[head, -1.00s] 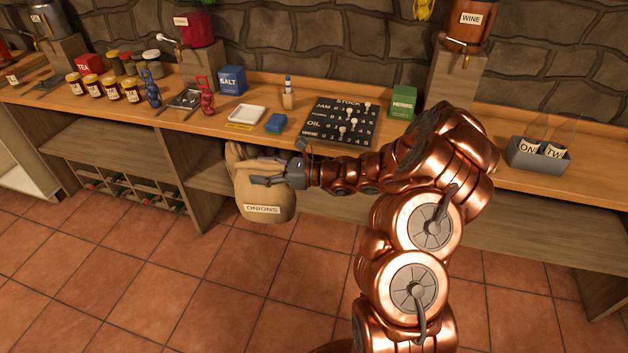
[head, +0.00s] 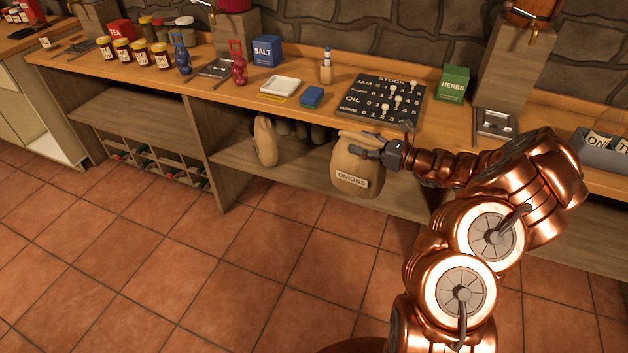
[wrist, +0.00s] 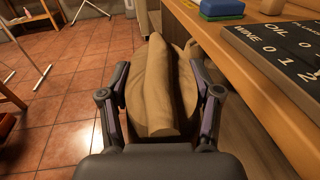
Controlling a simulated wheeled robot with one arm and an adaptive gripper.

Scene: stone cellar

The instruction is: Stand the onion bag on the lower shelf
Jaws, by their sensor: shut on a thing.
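The onion bag (head: 352,178) is a tan sack with an ONIONS label, upright in the head view just in front of the counter's front edge. My gripper (head: 372,152) is shut on its upper part from the right. In the wrist view the bag (wrist: 165,85) fills the space between my two fingers (wrist: 165,95). The lower shelf (head: 232,153) runs under the counter, behind and left of the bag. The bag hides part of it. I cannot tell whether the bag's base touches the shelf edge.
Another tan sack (head: 265,140) stands on the lower shelf, with several dark jars or bottles (head: 300,130) behind it. The stock board (head: 382,100), blue sponge (head: 311,96) and herbs box (head: 454,84) are on the counter above. The tiled floor (head: 270,240) in front is clear.

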